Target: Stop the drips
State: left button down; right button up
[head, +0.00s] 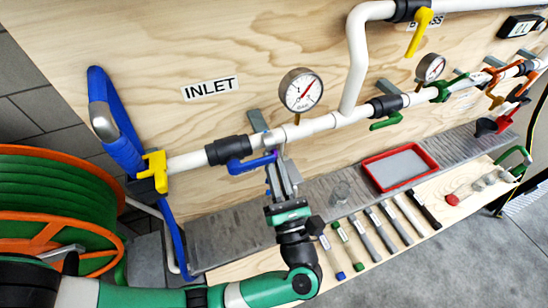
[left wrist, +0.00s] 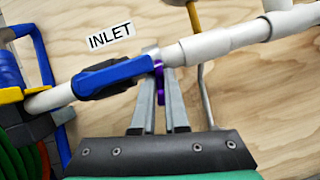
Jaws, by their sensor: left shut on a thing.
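My left gripper (head: 279,162) is at the white pipe (head: 330,122), just below it, by the right end of the blue valve lever (head: 250,164). In the left wrist view its two fingers (left wrist: 158,85) close on a small purple piece (left wrist: 159,82); the piece is mostly hidden between them. The blue lever (left wrist: 115,77) lies along the pipe on its black valve body, left of the fingers. A pressure gauge (head: 301,90) stands above the pipe. A green-lever valve (head: 386,122) is further right. No drops can be made out. My right gripper is not in view.
A red-rimmed tray (head: 371,178) rests on the metal ledge (head: 225,232), near a clear cup (head: 340,190). Several tools lie in a row in front.

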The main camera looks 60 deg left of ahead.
pick_arm(q)
jog(key=shift+m+t, duration=0.3)
jog(key=shift+m, duration=0.5)
jog(key=c, duration=0.9)
grip_release()
jog(key=shift+c, duration=0.2)
jog(key=shift+d, duration=0.1)
jog(key=v, duration=1.1)
jog(key=shift+d+b, duration=0.3)
jog(key=shift+b, duration=0.15)
jog(key=shift+s, duration=0.2)
